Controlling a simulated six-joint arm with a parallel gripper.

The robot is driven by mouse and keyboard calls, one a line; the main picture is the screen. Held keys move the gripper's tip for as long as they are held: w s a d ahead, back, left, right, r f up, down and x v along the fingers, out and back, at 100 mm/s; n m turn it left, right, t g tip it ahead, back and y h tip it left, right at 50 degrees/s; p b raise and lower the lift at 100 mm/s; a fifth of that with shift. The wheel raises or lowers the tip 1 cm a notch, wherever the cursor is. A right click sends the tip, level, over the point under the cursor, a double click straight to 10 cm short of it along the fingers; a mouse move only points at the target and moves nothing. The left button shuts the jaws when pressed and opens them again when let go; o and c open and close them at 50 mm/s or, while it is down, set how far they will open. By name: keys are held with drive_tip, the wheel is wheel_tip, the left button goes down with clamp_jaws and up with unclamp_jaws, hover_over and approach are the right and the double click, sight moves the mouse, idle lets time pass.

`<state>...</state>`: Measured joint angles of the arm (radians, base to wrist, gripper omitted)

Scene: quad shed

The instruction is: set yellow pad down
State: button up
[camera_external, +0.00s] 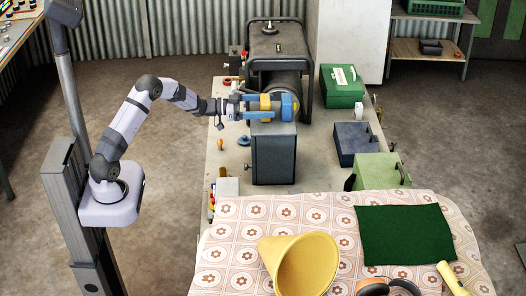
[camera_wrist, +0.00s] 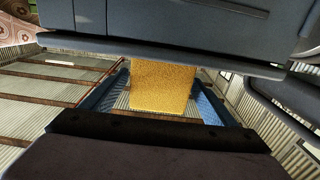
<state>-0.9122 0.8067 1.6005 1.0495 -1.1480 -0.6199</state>
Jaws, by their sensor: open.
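The yellow pad (camera_external: 265,102) shows between the blue fingers of my gripper (camera_external: 268,107), just above the dark grey box (camera_external: 273,158) in the external view. In the wrist view the pad (camera_wrist: 163,88) is a rough yellow block between the two blue fingers (camera_wrist: 158,95). The fingers are open, with a gap showing beside the pad at the left. A dark grey body fills the top of the wrist view and hides the pad's far end. I cannot tell whether the pad rests on the box.
A dark framed machine (camera_external: 278,62) stands just behind my gripper. A green case (camera_external: 342,86), a dark blue box (camera_external: 357,145) and a light green box (camera_external: 380,171) stand at the right. A patterned cloth (camera_external: 232,225) with a yellow funnel (camera_external: 305,265) lies in front.

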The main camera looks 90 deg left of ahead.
drive_tip(key=shift+r, duration=0.25)
drive_tip(key=shift+s+f, duration=0.15)
drive_tip(key=shift+s, duration=0.15)
drive_tip(key=s+b, duration=0.4)
drive_tip(key=s, duration=0.6)
drive_tip(key=shift+s, duration=0.15)
drive_tip(key=shift+o, duration=0.6)
drive_tip(key=shift+s, duration=0.55)
drive_tip(key=shift+w+g+p, duration=0.75)
drive_tip(key=shift+w+p, duration=0.05)
drive_tip(key=shift+w, duration=1.2)
drive_tip(key=shift+w+g+p, duration=0.7)
drive_tip(key=shift+w+p, duration=0.15)
drive_tip(key=shift+w, duration=1.2)
drive_tip(key=shift+w+g+p, duration=0.75)
drive_tip(key=shift+w+p, duration=0.05)
drive_tip(key=shift+w, duration=1.2)
